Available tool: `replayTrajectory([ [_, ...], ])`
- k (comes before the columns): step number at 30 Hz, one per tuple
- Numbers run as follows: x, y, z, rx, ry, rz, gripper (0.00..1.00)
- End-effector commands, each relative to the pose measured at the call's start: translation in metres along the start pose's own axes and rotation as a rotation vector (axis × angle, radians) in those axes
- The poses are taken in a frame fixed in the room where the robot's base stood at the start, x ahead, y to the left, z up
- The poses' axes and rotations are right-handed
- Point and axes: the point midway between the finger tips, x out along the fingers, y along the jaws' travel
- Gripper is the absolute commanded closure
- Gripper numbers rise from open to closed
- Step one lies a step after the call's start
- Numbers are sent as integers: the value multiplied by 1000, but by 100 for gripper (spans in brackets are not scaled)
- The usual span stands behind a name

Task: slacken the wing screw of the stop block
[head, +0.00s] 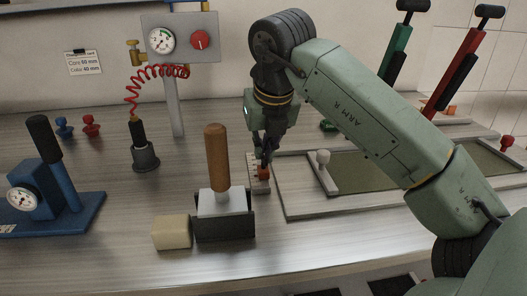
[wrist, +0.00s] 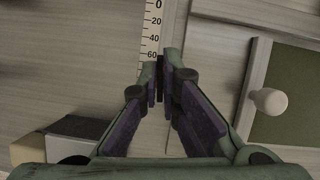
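My gripper (head: 265,158) points down over the ruled scale strip (head: 260,187), left of the framed bed. A small orange-red part (head: 263,173) shows right at the fingertips. It seems to be the stop block or its wing screw; I cannot tell which. In the wrist view my gripper's fingers (wrist: 161,82) come close together over the scale (wrist: 151,30), just past the 60 mark. A narrow dark strip lies between the tips. I cannot tell whether it is the screw's wing or the finger pads. The fingers hide most of the block.
A wooden-handled block tool (head: 224,214) and a pale block (head: 172,233) stand close at front left. The framed green bed (head: 365,170) with a white-knobbed bar (head: 323,172) lies at right. A black-handled tool in a holder (head: 144,155) stands further left.

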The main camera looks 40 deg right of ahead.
Motion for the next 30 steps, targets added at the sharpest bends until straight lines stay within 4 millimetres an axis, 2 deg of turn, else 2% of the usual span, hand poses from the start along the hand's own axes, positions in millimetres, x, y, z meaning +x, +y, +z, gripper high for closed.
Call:
replayTrajectory([
  [18,-2,0,1,-533,1,225,100],
  [30,-1,-1,1,-771,1,320,100],
])
